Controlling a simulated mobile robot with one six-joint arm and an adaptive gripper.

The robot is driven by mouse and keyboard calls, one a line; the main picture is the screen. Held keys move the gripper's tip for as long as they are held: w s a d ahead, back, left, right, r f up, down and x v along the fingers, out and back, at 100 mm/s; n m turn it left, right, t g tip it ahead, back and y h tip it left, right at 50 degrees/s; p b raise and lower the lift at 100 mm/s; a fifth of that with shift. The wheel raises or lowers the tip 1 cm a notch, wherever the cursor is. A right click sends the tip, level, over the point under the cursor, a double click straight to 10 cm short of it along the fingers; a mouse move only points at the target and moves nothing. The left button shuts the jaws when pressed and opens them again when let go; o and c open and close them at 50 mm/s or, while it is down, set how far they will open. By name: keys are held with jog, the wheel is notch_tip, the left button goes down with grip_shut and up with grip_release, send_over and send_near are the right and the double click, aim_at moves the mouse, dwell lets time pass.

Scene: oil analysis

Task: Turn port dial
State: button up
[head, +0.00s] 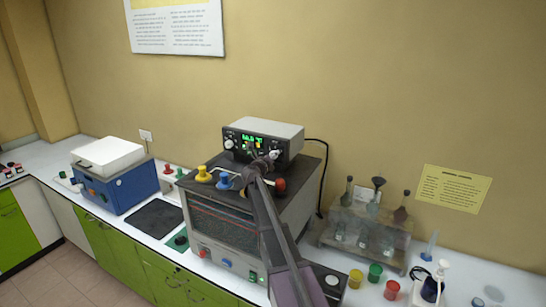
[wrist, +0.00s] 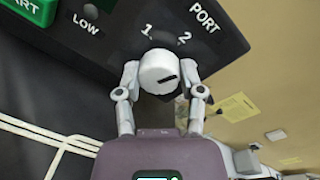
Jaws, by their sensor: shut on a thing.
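The port dial (wrist: 158,72) is a white round knob with a dark mark on its face, on a dark panel. The labels "1", "2" and "PORT" are printed above it in the wrist view. In the head view my gripper (head: 270,157) is at the right part of the front panel of the grey control box (head: 280,128), and the arm hides most of the dial there.
The control box stands on a larger dark-topped unit (head: 230,230), with yellow, blue and red knobs on top near my arm. A rack of glassware (head: 365,235) stands to the right. A blue device with a white lid (head: 115,175) is at the left.

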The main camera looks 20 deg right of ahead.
jog(key=shift+w+r+n, duration=0.1)
jog(key=shift+n, duration=1.8)
jog(key=o, duration=1.1)
jog(key=shift+o, duration=0.2)
jog(key=shift+m, duration=0.4)
